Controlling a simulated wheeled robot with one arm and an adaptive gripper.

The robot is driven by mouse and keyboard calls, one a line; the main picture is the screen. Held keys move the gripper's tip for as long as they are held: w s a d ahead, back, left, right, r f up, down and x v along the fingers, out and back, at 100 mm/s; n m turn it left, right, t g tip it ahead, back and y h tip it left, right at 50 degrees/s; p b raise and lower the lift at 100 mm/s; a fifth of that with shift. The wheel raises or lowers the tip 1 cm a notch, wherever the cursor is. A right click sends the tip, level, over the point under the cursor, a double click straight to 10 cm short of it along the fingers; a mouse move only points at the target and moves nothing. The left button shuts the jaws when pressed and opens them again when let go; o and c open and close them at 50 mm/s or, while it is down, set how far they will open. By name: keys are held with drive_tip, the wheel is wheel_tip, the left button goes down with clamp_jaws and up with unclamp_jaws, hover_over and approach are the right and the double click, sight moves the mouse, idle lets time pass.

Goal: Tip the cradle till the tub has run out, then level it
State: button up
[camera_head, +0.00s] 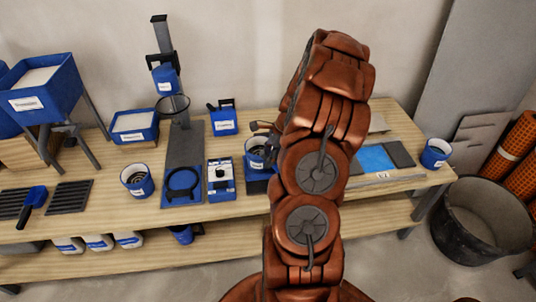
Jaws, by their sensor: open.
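My gripper (264,130) is mostly hidden behind my arm; only dark parts show, right of the stand and apart from the tub. It is open.
A labelled blue cup (255,150) stands close by my gripper, partly hidden by my arm. Another blue cup (137,180), a blue device (221,181) and a blue box (223,119) stand around the stand. A blue hopper (42,88) on legs is at left. A black bucket (485,220) stands at right.

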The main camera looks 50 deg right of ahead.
drive_tip(key=shift+f, duration=0.2)
drive_tip(key=shift+c, duration=0.4)
clamp_jaws()
drive_tip(key=shift+d, duration=0.15)
